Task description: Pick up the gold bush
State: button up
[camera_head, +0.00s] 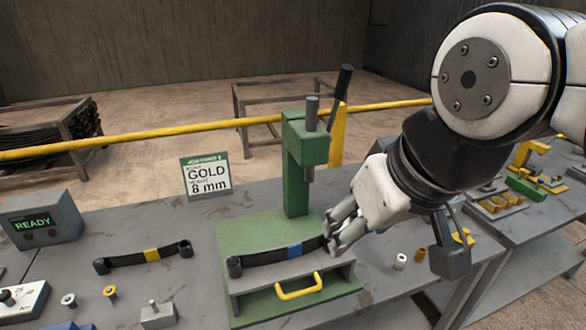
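A small gold bush (420,255) stands upright on the grey bench to the right of the green press, beside a white bush (400,262). Another gold bush (109,292) is at the front left of the bench, its hole showing. My gripper (338,234) is at the right end of the dark leaf spring (272,256) with a blue band, which lies on the press. It is to the left of the upright gold bush and apart from it. Its fingers overlap in this view, so how far they are open, and whether they touch the spring, is unclear.
The green press (295,165) has a yellow drawer handle (299,287). A sign (206,176) reads "GOLD 8 mm". A READY box (44,219), a yellow-banded spring (146,257) and a silver bush (69,300) are at left. A yellow rail (120,140) runs behind.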

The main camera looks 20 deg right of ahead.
aim_at(422, 251)
jog(key=z, duration=0.9)
jog(key=k+l+z, duration=0.2)
jog(key=u, duration=0.1)
jog(key=k+j, duration=0.1)
jog(key=j, duration=0.3)
jog(key=k+j+z, duration=0.1)
jog(key=j, duration=0.3)
jog(key=k+j, duration=0.2)
jog(key=j, duration=0.2)
jog(key=k+j+z, duration=0.1)
jog(key=j, duration=0.3)
jog(key=k+j, duration=0.2)
jog(key=j, duration=0.2)
jog(key=i+z, duration=0.05)
